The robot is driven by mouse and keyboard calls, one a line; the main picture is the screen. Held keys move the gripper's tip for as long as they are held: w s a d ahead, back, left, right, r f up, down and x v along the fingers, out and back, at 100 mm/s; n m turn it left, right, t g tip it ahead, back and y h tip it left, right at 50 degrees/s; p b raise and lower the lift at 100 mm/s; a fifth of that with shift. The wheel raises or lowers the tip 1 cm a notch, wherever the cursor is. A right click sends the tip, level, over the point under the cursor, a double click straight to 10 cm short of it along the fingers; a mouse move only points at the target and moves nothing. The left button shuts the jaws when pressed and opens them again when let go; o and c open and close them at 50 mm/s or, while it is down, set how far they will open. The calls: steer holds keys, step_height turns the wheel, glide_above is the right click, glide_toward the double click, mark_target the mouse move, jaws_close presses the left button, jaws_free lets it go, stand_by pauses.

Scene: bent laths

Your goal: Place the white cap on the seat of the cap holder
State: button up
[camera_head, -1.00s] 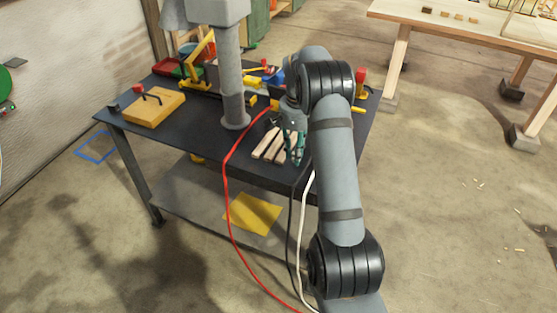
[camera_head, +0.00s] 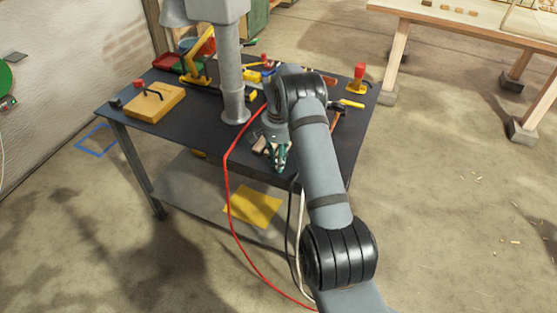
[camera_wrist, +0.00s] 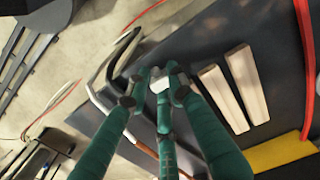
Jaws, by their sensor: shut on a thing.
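My gripper (camera_head: 279,156) has green fingers and is low over the front part of the dark workbench (camera_head: 190,116). In the wrist view my gripper (camera_wrist: 157,86) is closed on a small whitish piece (camera_wrist: 159,82), which looks like the white cap, held between the fingertips. The fingers cover much of it. In the head view the cap cannot be made out. I cannot pick out the cap holder or its seat with certainty in either view.
Pale wooden laths (camera_wrist: 223,98) lie beside the fingers. A yellow block with a black handle (camera_head: 153,104) sits at the bench's left. A yellow crane-like tool (camera_head: 198,55) and a red-topped yellow piece (camera_head: 358,80) stand farther back. A red cable (camera_head: 229,190) hangs in front.

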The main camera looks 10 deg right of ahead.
steer(key=shift+f, duration=0.2)
steer(key=o, duration=0.8)
step_height(320, 180, up, 12)
steer(key=shift+f, duration=0.2)
steer(key=shift+o, duration=0.6)
steer(key=shift+r, duration=0.45)
